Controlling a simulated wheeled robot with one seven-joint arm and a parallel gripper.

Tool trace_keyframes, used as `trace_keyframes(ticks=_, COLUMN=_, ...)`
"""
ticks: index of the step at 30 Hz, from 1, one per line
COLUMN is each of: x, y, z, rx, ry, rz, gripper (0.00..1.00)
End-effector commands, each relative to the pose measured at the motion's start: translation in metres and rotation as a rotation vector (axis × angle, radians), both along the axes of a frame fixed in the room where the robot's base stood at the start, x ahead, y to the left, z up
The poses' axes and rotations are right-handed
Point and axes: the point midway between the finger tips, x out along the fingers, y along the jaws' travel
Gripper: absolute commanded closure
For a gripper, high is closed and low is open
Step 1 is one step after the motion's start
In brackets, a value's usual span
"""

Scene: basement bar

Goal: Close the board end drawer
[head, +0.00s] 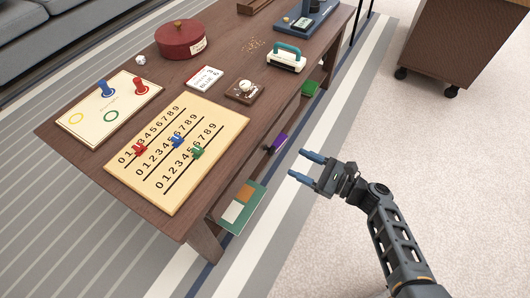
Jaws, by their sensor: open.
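The brown wooden table (130,182) stands at the left with a number board (178,190) on its near end. Below the tabletop at that end, a green piece with orange and white patches (243,206) shows beside the table leg. It seems to lie in or on the board end drawer, but I cannot make out the drawer's front or how far out it sits. My gripper (305,167) is open and empty, over the striped rug to the right of the table's long side. Its blue fingertips point left, towards the table, apart from it.
A purple item (277,143) and a green item (309,88) show under the long edge. A red pot (181,39), a peg board (110,108) and a white-and-green device (286,58) stand on top. A wheeled cabinet (470,45) is at upper right. Carpet at right is clear.

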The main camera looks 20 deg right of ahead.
Motion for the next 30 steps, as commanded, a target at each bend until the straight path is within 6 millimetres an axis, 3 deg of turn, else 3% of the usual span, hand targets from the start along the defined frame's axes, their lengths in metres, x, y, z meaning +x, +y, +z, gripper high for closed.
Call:
trace_keyframes(ticks=15, x=0.055, y=0.041, z=-0.001, rx=-0.001, ry=-0.001, rz=0.003, gripper=0.39)
trace_keyframes(ticks=26, x=0.061, y=0.044, z=0.000, rx=-0.002, ry=0.000, rz=0.002, gripper=0.39)
trace_keyframes(ticks=30, x=0.060, y=0.044, z=0.000, rx=-0.002, ry=0.000, rz=0.002, gripper=0.50)
